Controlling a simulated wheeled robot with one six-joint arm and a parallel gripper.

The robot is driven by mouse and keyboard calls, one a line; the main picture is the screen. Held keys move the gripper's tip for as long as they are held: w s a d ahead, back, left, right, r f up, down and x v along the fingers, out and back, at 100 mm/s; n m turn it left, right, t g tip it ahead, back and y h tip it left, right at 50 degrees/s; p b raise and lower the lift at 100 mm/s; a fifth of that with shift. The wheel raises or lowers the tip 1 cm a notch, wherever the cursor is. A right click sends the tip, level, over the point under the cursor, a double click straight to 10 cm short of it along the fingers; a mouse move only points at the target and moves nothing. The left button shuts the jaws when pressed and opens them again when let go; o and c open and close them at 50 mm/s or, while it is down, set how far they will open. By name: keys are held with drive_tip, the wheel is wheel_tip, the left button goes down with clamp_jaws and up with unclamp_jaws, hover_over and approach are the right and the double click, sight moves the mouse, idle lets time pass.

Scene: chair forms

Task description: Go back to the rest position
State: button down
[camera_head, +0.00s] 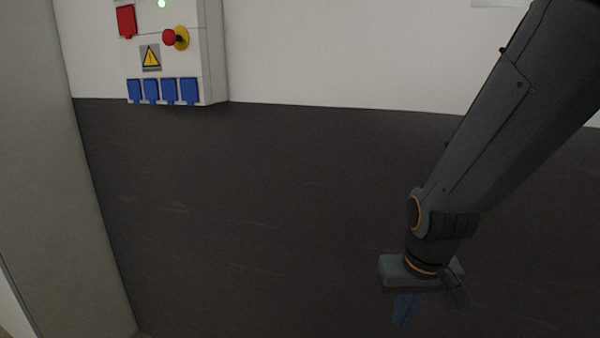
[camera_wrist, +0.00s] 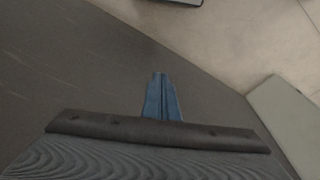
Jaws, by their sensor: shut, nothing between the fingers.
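My gripper (camera_head: 405,312) hangs at the end of my arm on the right side of the head view, with its blue fingers pointing down. The fingers also show in the wrist view (camera_wrist: 161,98), side by side and closed together with nothing between them. Behind the gripper in the head view is the dark lower part of the wall. No object is held.
A white electrical box (camera_head: 205,50) with a red stop button (camera_head: 169,38), a warning sign and blue sockets is on the wall at upper left. A grey-green pillar (camera_head: 60,180) stands at the left. Pale floor (camera_wrist: 235,45) shows in the wrist view.

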wheel_tip(320, 180, down, 21)
drive_tip(key=g+b, duration=0.2)
drive_tip(key=b, duration=1.8)
drive_tip(key=shift+w, duration=0.35)
drive_tip(key=shift+a, duration=0.1)
